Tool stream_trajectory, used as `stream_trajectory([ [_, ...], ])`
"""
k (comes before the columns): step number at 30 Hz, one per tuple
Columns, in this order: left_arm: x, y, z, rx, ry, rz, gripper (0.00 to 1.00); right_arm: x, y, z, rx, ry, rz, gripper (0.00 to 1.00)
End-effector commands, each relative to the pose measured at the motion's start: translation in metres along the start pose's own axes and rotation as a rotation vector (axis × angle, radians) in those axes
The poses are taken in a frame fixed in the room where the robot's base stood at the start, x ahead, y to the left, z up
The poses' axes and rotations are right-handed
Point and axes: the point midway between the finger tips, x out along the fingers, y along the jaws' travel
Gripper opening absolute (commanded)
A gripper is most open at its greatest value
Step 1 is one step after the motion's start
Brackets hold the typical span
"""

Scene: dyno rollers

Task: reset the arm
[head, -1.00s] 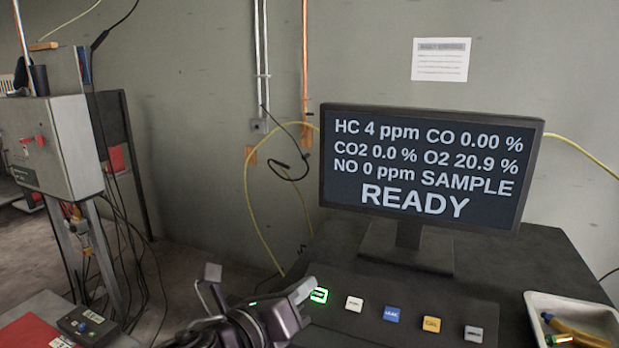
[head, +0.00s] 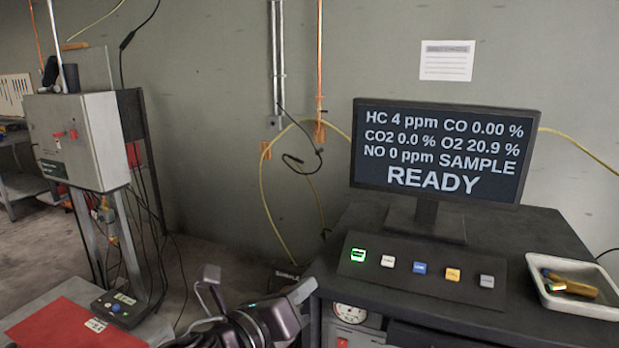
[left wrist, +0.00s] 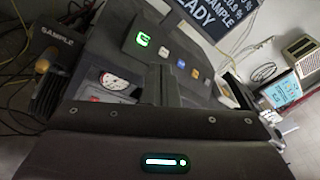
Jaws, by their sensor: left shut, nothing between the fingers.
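My left gripper (head: 256,287) shows at the bottom of the head view, in front of the left edge of the black analyser cabinet (head: 362,214). It is shut and empty, apart from the button panel (head: 420,272). The left wrist view looks over the dark gripper body, with a green light on it, toward the same cabinet. My right gripper is in neither view.
A monitor (head: 440,155) reading READY stands on the cabinet. A white tray (head: 580,306) with small items lies at the right. A grey control box (head: 80,140) on posts stands at the left, with hanging cables. A red mat (head: 75,325) lies at lower left.

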Motion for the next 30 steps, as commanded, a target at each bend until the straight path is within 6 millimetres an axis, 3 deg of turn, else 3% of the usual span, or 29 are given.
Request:
stream_trajectory([
  [11,-0.005,0.008,-0.019,-0.333,-0.008,0.075,0.0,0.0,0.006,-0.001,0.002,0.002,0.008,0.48],
  [17,-0.013,0.024,-0.034,-0.644,-0.031,0.171,0.0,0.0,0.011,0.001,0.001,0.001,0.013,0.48],
  [23,-0.036,0.065,-0.064,-1.15,-0.111,0.372,0.0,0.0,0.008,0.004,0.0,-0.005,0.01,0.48],
  [27,-0.072,0.114,-0.101,-1.602,-0.254,0.614,0.0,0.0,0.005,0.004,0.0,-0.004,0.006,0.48],
  [30,-0.103,0.143,-0.128,-1.847,-0.38,0.78,0.0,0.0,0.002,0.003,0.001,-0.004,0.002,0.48],
])
